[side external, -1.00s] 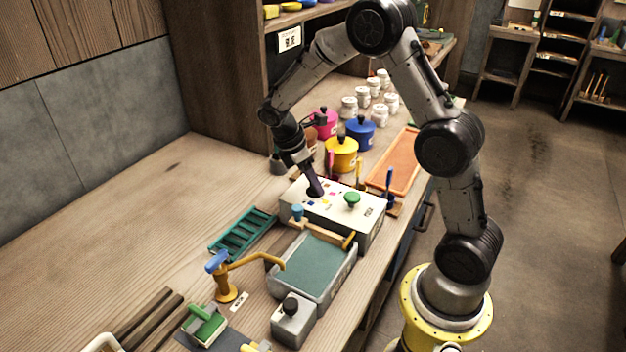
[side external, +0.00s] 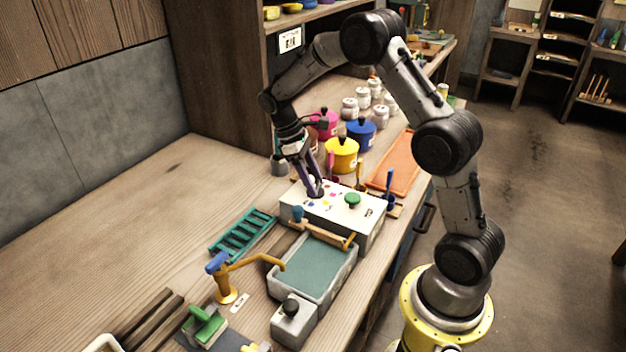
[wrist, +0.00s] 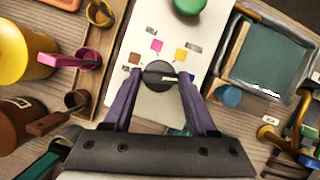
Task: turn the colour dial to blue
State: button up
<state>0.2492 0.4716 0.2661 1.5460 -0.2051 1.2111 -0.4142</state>
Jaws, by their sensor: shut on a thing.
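The colour dial (wrist: 159,73) is a dark round knob on top of a white box (wrist: 154,100). Pink (wrist: 157,45), yellow (wrist: 181,55) and brown (wrist: 134,58) squares show around it in the wrist view. My gripper (wrist: 160,78) points down with its two purple fingers on either side of the dial, shut on it. In the side view my gripper (side external: 316,192) stands at the box's top (side external: 338,208). A pale line crosses the knob; I cannot tell which colour it marks.
A green button (side external: 352,200) sits on the same box. Yellow (side external: 341,154), blue (side external: 360,131) and pink (side external: 323,122) pots stand behind it. The left of the bench is clear.

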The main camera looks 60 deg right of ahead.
dwell(0.5)
jog(key=o, duration=1.4)
jog(key=shift+c, duration=0.2)
jog(key=v, duration=1.4)
